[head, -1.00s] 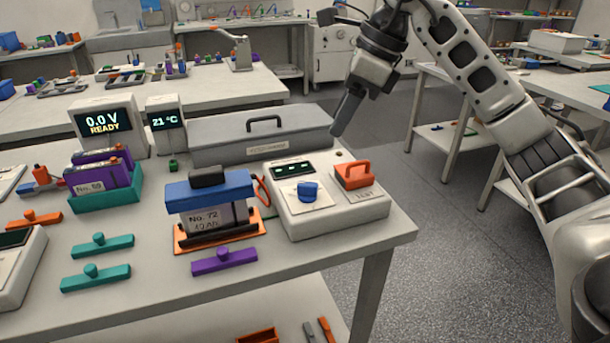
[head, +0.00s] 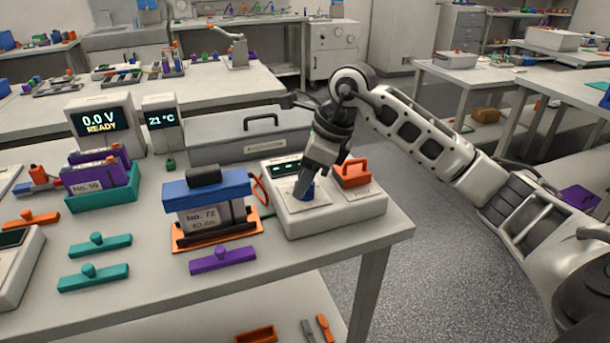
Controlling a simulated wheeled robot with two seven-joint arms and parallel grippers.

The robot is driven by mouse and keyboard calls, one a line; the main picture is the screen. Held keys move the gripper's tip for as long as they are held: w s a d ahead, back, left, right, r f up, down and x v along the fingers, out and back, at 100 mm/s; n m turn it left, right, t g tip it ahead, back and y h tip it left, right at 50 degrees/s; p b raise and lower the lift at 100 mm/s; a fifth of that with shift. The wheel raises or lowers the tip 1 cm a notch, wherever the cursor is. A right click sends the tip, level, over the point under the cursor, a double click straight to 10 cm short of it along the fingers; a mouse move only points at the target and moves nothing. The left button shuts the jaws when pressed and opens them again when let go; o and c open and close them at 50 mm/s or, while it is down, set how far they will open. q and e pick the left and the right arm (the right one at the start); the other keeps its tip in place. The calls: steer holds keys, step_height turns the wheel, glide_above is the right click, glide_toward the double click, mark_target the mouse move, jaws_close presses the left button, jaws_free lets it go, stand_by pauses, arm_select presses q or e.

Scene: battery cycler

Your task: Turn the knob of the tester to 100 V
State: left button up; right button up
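The tester (head: 345,219) is a pale box at the right end of the bench. It has a small dark display, a blue knob (head: 310,192) on a white dial plate, and an orange lever handle (head: 352,173). My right gripper (head: 303,183) points down at the knob, its fingers overlapping the knob in the picture. The fingers hide much of the knob, so I cannot tell whether they close on it or where its pointer stands. The tester's display is partly covered and too small to read. My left gripper is not in view.
A battery labelled No. 72 with a blue cap (head: 208,190) stands left of the tester, an orange cable between them. A grey lidded case (head: 225,143) lies behind. A screen (head: 100,121) reads 0.0 V READY. A purple bar (head: 222,259) lies in front.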

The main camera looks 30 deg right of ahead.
jaws_close()
steer(key=shift+m+h, duration=0.4)
steer(key=shift+m, duration=0.7)
arm_select(q)
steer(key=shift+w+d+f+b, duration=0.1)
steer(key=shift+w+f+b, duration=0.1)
steer(key=shift+b, duration=0.4)
arm_select(e)
steer(key=m+h, duration=0.1)
steer(key=m, duration=0.1)
steer(key=m+t+h, duration=0.1)
steer(key=m, duration=0.2)
steer(key=shift+r+m, duration=0.1)
steer(key=shift+m, duration=0.3)
jaws_free()
